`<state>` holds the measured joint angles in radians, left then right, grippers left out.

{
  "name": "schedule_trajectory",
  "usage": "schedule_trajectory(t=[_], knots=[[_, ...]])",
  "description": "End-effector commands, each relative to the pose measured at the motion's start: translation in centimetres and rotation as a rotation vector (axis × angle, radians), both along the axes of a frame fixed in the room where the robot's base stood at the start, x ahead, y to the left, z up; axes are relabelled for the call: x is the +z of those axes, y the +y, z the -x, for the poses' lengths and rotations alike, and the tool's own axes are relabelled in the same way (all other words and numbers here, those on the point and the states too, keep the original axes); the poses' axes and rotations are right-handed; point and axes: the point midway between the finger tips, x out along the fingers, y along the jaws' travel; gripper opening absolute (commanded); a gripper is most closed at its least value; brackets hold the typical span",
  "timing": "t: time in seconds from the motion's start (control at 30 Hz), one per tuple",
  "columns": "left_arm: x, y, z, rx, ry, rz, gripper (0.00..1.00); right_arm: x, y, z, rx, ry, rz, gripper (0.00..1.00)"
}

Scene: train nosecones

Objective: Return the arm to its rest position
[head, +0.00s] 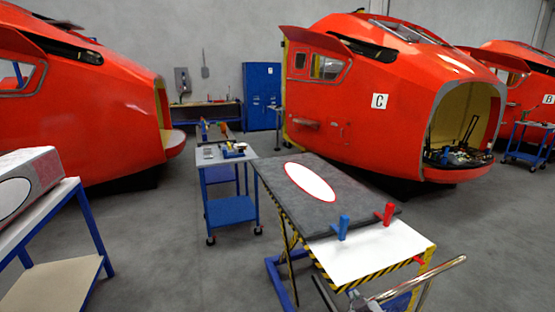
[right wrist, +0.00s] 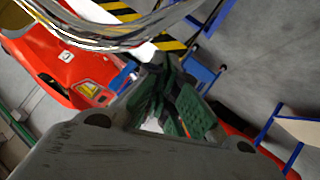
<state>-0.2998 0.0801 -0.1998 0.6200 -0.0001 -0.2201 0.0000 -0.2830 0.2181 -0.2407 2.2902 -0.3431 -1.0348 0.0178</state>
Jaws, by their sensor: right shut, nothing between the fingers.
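My right gripper (right wrist: 170,108) fills the middle of the right wrist view, with its green finger pads close together. It is shut and holds nothing. Some grey metal shows at the bottom edge of the head view, close to the near side of the work table, but too little shows to make out fingers. My left gripper is in neither view.
The work table (head: 330,258) has a dark board (head: 265,172) with a white oval, a blue peg (head: 343,227) and a red peg (head: 388,213). A blue cart (head: 232,210) stands behind it. Red nosecones (head: 360,110) stand further back. Floor is clear at left centre.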

Motion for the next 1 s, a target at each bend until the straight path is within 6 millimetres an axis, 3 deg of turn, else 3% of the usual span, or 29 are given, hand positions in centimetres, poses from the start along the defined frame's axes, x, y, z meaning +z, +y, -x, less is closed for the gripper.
schedule_trajectory(t=[0.2, 0.4, 0.7, 1.0], knots=[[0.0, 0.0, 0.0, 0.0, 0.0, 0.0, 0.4, -4.5, -0.6, 6.1, -0.065, 0.239, -0.109, 0.0], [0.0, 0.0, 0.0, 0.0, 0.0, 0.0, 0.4, -7.2, -0.5, 11.5, -0.102, 0.432, -0.186, 0.0], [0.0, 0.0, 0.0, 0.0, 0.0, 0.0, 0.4, -8.7, -0.2, 16.3, -0.122, 0.592, -0.246, 0.0], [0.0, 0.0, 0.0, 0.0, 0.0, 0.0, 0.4, -9.7, 0.2, 19.7, -0.131, 0.707, -0.285, 0.0]])
